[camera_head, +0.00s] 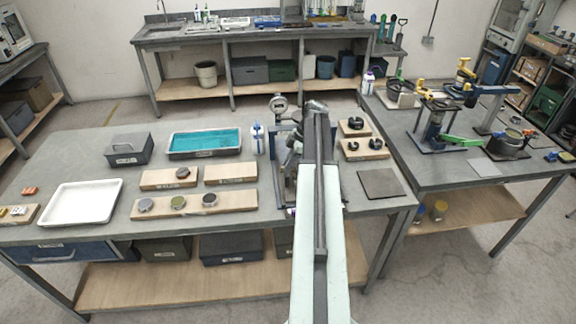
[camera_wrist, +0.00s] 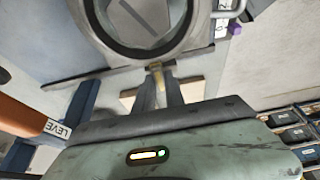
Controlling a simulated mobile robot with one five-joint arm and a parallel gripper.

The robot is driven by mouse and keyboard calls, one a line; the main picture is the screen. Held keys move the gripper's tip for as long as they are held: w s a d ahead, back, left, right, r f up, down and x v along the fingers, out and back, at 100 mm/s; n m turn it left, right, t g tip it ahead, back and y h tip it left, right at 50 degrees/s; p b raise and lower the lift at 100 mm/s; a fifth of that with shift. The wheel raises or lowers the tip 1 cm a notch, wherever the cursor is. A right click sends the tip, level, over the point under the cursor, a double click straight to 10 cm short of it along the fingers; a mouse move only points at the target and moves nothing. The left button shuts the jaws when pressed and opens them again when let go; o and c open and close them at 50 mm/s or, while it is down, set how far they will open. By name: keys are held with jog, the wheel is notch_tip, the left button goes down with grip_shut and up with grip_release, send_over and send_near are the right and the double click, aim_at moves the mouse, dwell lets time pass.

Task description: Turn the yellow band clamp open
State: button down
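In the wrist view, my gripper (camera_wrist: 158,88) points at the lower edge of a large round metal ring (camera_wrist: 147,52). A small dull-yellow piece (camera_wrist: 156,68), which looks like the clamp's lever, sits between the fingertips and reaches up to the ring's rim. The fingers are close together and appear to bear on it from both sides. In the head view, my arm reaches over the front bench to an upright fixture with a round gauge (camera_head: 278,103). My fingertips and the yellow piece are hidden there behind my arm.
An orange part (camera_wrist: 28,118) and a blue post (camera_wrist: 80,105) stand close left of my gripper in the wrist view. A blue-and-white bottle (camera_head: 257,138) stands left of the fixture. Wooden blocks (camera_head: 364,149) and a dark plate (camera_head: 381,184) lie right.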

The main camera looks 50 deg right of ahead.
jog(key=shift+a+m, duration=0.1)
jog(key=shift+m, duration=0.3)
jog(key=m, duration=0.2)
jog(key=m+t+h, duration=0.1)
jog(key=shift+s+a+m, duration=0.15)
jog(key=shift+m, duration=0.25)
jog(key=m+h, duration=0.1)
jog(key=m, duration=0.1)
jog(key=m+h, duration=0.1)
jog(key=m, duration=0.1)
jog(key=shift+a+m+t, duration=0.15)
jog(key=shift+m+t, duration=0.15)
jog(key=shift+t, duration=0.1)
jog(key=m+h, duration=0.1)
jog(key=m, duration=0.3)
jog(key=shift+a+h, duration=0.1)
jog(key=shift+h, duration=0.3)
jog(key=m+g+h, duration=0.1)
jog(key=m, duration=0.3)
jog(key=shift+a, duration=0.1)
jog(key=shift+m+h, duration=0.3)
jog(key=shift+m, duration=0.2)
jog(key=c, duration=1.4)
grip_release()
